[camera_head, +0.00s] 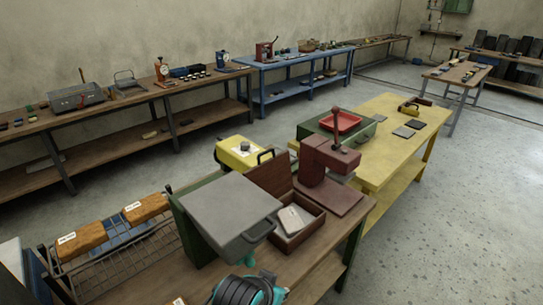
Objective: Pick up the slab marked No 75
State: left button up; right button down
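Two orange-brown slabs with white labels lie on a wire rack (165,250) at the lower left. The nearer-left slab (82,241) and the slab to its right (146,208) rest side by side with a gap between them. Their labels are too small for me to read, so I cannot tell which is No 75. A further small pale label (178,301) shows at the bottom edge, and what bears it is mostly cut off.
A green box with a grey lid (230,211) stands right of the rack. Beyond it are an open brown box (299,235), a maroon press (326,165) and a yellow device (240,152). A yellow table (388,157) stands behind. Floor (455,220) on the right is clear.

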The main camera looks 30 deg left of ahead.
aim_at(291, 224)
jog(key=i+l+u, duration=0.1)
jog(key=u, duration=0.35)
jog(key=i+l+u, duration=0.15)
jog(key=u, duration=0.3)
jog(key=l+u, duration=0.15)
jog(key=u, duration=0.3)
jog(key=i+l+u, duration=0.15)
jog(key=l, duration=0.35)
jog(key=i+l+u, duration=0.1)
jog(key=l, duration=0.45)
jog(key=i+l+u, duration=0.15)
jog(key=l, duration=0.35)
jog(key=i+j, duration=0.1)
jog(key=i, duration=0.3)
